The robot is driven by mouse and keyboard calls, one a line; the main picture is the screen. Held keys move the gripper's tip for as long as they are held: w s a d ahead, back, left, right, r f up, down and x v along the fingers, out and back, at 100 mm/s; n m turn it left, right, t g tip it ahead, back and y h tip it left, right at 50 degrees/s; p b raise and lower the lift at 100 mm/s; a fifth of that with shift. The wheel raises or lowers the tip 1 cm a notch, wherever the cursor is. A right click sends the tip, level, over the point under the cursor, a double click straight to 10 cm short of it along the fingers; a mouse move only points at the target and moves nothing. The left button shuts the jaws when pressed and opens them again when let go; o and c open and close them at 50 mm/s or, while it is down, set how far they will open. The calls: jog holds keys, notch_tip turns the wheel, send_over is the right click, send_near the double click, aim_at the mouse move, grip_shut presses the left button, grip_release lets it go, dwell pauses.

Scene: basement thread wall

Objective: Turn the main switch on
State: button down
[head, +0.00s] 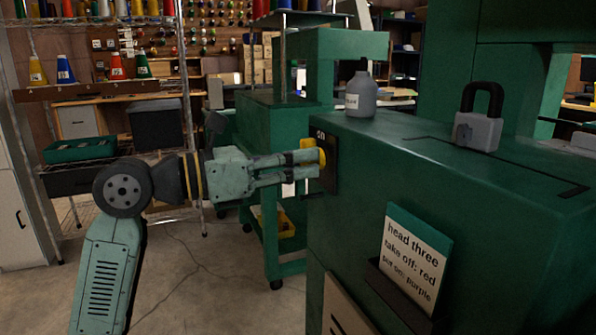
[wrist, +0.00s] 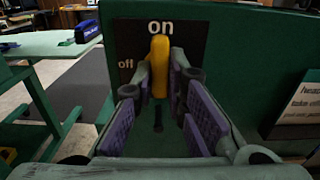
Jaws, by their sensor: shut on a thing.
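The main switch has a yellow handle (wrist: 159,66) on a black plate (wrist: 119,40) fixed to the side of the green machine. In the wrist view the handle stands upright, its top just under the word "on"; "off" is printed to the left. My gripper (head: 314,162) is at the plate, level with the handle, and it also shows in the wrist view (wrist: 180,84). Its purple-padded fingers are on both sides of the handle, shut on it. The handle's lower part is partly hidden between the fingers. In the head view the yellow handle (head: 308,143) shows at the fingertips.
On the green machine top (head: 420,145) stand a grey bottle (head: 361,97) and a grey padlock (head: 479,130). A card (head: 414,255) reading "head three" sits in a holder on its side. A green wheeled stand (head: 283,115) is behind. Thread shelves are at left; the floor is open.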

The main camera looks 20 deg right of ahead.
dwell(0.6)
jog(key=c, duration=1.6)
grip_release()
jog(key=a, duration=1.2)
jog(key=shift+s, duration=0.2)
